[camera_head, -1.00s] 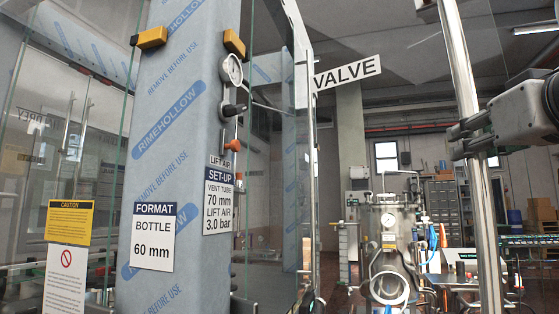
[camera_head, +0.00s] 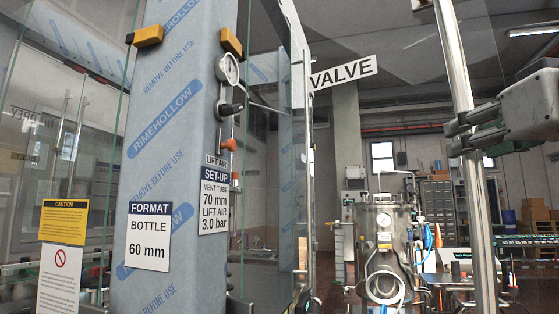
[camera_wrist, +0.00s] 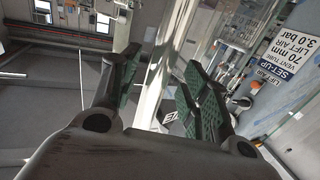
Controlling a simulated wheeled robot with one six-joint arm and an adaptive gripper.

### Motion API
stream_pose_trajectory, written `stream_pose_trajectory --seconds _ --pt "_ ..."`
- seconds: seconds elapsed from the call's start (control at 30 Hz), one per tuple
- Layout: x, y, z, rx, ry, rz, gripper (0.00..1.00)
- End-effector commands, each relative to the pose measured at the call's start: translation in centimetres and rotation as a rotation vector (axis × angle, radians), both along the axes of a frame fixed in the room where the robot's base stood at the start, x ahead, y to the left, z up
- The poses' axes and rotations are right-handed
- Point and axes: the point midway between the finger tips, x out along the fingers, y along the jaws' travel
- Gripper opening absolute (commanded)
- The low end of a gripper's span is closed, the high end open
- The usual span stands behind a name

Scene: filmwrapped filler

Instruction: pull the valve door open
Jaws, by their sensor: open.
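The white VALVE sign (camera_head: 343,72) hangs at the upper edge of a clear glass pane, centre right in the head view. A long upright steel bar (camera_head: 458,80), apparently the door's handle, stands in front of the pane at the right. My gripper (camera_head: 452,138) reaches in from the right at the bar's mid height. Its fingers are open, one above the other, and their tips pass the bar. In the wrist view, my gripper (camera_wrist: 160,65) has its green-padded fingers apart with the steel bar (camera_wrist: 155,85) between them. Contact with the bar cannot be told.
A film-wrapped column (camera_head: 165,120) with a FORMAT label (camera_head: 150,236) and SET-UP label (camera_head: 214,195) fills the left. A pressure gauge (camera_head: 228,69) sits on its side. More glass lies beyond. A steel tank (camera_head: 385,225) stands in the background.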

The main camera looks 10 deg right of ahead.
Motion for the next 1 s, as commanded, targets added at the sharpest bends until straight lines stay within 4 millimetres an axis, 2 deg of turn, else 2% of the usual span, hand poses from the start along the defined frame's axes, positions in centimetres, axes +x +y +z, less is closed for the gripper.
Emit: stream_pose_trajectory --seconds 0.2,0.43,0.6,1.0 --pt "-5.1 0.8 0.1 -0.003 -0.006 0.005 0.46" --pt "-8.6 1.2 0.1 -0.001 -0.004 0.002 0.46" --pt "-9.4 1.3 0.0 0.001 -0.002 0.001 0.46" --pt "-9.4 1.3 0.0 0.001 -0.001 0.0 0.46"
